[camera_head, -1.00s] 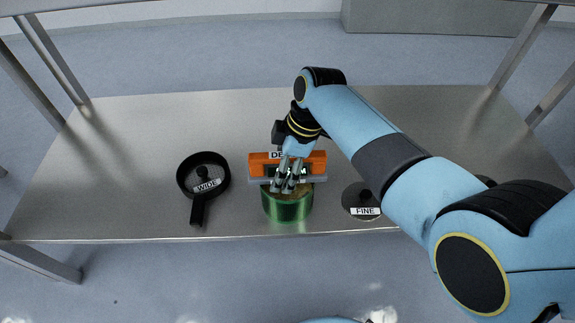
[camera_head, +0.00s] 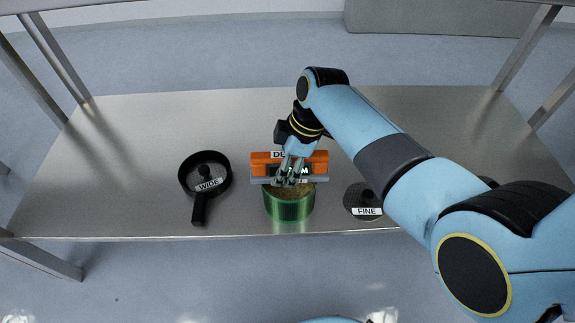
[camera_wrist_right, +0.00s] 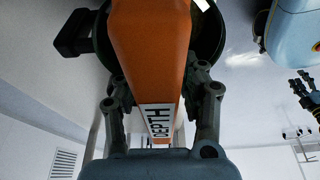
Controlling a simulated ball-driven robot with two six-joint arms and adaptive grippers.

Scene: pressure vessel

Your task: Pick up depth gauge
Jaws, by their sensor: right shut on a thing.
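The depth gauge (camera_head: 265,160) is an orange bar with a grey lower edge and a partly hidden white label. It is just behind and above the rim of a green cylinder (camera_head: 289,208); I cannot tell if they touch. My right gripper (camera_head: 290,178) comes down over the middle of the gauge and is shut on it. In the right wrist view the gauge (camera_wrist_right: 152,50), labelled DEPTH, runs between the two fingers of the right gripper (camera_wrist_right: 162,85). My left gripper is not in the head view. A dark jointed hand, probably my left gripper (camera_wrist_right: 305,92), shows small at the right wrist view's edge.
A round black tool labelled WIDE (camera_head: 204,174), with a handle, lies left on the metal table (camera_head: 120,140). A dark disc labelled FINE (camera_head: 362,196) lies right of the cylinder, near the front edge. The table's back left is clear.

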